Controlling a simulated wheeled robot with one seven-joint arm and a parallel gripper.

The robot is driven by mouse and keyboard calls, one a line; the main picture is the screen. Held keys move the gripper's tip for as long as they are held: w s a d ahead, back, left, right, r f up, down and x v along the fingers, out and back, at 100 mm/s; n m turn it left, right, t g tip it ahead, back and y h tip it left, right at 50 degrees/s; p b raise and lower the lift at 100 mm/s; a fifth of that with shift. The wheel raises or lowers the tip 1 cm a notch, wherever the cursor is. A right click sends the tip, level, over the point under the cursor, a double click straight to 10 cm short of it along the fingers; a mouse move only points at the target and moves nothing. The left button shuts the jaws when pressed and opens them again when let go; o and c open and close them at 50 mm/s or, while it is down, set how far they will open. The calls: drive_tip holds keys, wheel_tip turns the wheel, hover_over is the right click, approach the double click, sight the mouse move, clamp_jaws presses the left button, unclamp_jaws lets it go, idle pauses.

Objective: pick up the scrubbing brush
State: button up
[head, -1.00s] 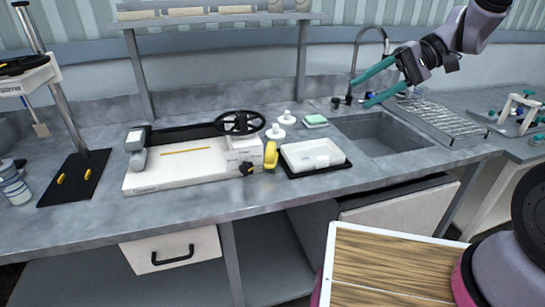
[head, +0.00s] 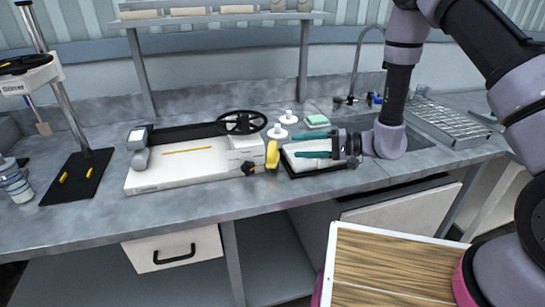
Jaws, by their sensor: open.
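I cannot tell for sure which thing is the scrubbing brush. Either is too small to identify. My gripper (head: 294,146) has teal fingers that are open and point left. It is over the white tray (head: 299,163), nearer the front of the counter than the green-topped block, with nothing seen between the fingers. The gripper and arm hide part of the tray and sink.
A tap (head: 357,62) rises at the sink, with a metal rack (head: 448,120) to the right. The front counter is clear.

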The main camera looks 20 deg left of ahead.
sight(273, 155)
drive_tip(key=a, duration=0.4)
drive_tip(key=a+f, duration=0.1)
drive_tip(key=a, duration=0.1)
drive_tip(key=shift+s+a, duration=0.25)
drive_tip(key=shift+a, duration=0.1)
clamp_jaws()
